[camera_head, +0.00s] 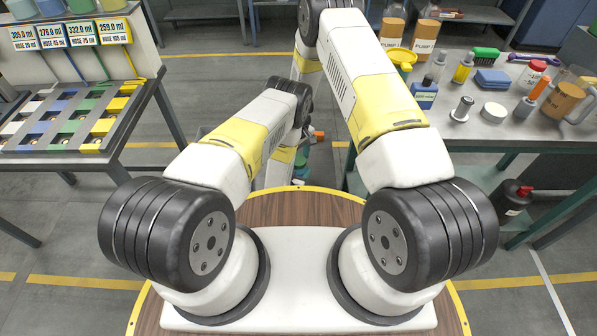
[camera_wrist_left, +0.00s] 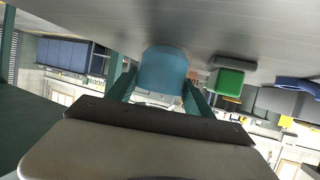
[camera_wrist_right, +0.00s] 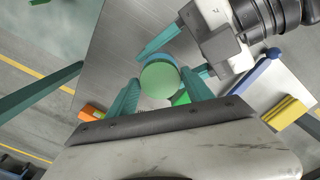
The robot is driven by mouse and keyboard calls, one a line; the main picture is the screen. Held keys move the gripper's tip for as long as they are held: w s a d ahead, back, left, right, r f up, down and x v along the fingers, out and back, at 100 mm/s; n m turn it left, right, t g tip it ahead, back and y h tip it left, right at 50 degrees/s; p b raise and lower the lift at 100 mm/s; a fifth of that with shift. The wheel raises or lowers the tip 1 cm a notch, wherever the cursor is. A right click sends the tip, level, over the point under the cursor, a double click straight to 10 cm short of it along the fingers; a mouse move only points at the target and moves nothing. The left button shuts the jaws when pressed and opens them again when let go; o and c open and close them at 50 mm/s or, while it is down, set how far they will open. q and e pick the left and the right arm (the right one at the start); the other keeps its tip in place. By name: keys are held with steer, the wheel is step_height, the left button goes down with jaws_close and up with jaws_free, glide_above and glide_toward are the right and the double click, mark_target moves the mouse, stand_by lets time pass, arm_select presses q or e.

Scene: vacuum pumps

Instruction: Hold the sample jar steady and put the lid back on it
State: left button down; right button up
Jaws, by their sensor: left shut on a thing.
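In the left wrist view, my left gripper (camera_wrist_left: 160,88) is shut on a pale blue jar (camera_wrist_left: 164,68), with a teal finger on each side. In the right wrist view, a round green face with a blue rim marks the jar's end (camera_wrist_right: 159,80); I cannot tell whether this is the lid or an uncovered top. My left gripper's fingers (camera_wrist_right: 178,54) also reach the jar there. My right gripper (camera_wrist_right: 160,86) has its fingers apart, one on either side of the round face. In the head view, my right gripper (camera_head: 303,160) is small and mostly hidden behind my arms.
A green block (camera_wrist_left: 228,83) stands on the grey tabletop close to the jar. An orange item (camera_wrist_right: 90,113), a blue-ended rod (camera_wrist_right: 258,72) and a yellow block (camera_wrist_right: 290,112) lie around. In the head view, a crowded bench (camera_head: 550,140) is at right and a hose rack (camera_head: 140,100) at left.

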steer(key=c, duration=1.1)
steer(key=o, duration=1.7)
steer(key=shift+c, duration=0.2)
step_height(320, 180, up, 12)
arm_select(q)
steer(key=shift+c, duration=1.5)
jaws_free()
